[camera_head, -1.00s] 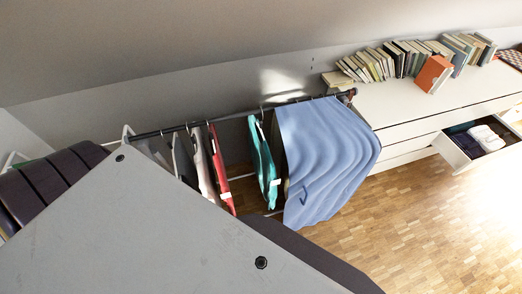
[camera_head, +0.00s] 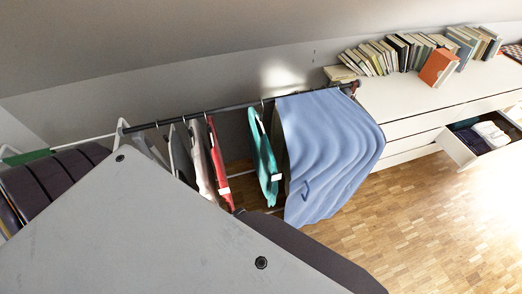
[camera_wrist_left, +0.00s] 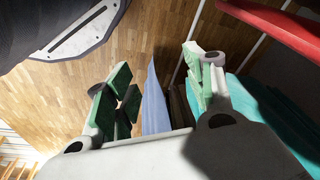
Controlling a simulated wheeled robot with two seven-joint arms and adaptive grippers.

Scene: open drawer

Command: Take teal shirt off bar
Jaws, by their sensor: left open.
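The teal shirt (camera_head: 264,158) hangs from a hanger on the dark bar (camera_head: 225,107), between a red garment (camera_head: 218,165) and a blue cloth (camera_head: 325,155) draped over the bar. In the left wrist view, teal fabric (camera_wrist_left: 283,112) fills the right side, outside the right-hand finger. My left gripper (camera_wrist_left: 158,84) is open, with green finger pads. The blue cloth (camera_wrist_left: 154,105) shows in the gap between the fingers, seemingly beyond them; I see nothing gripped. My left gripper does not show in the head view. My right gripper is in neither view.
Grey and pale garments (camera_head: 182,152) hang left of the red one. A white dresser (camera_head: 425,95) with books (camera_head: 410,52) on top and an open drawer (camera_head: 480,140) stands at right. Wooden floor (camera_head: 420,215) is free at lower right. A grey panel (camera_head: 170,230) covers the lower left.

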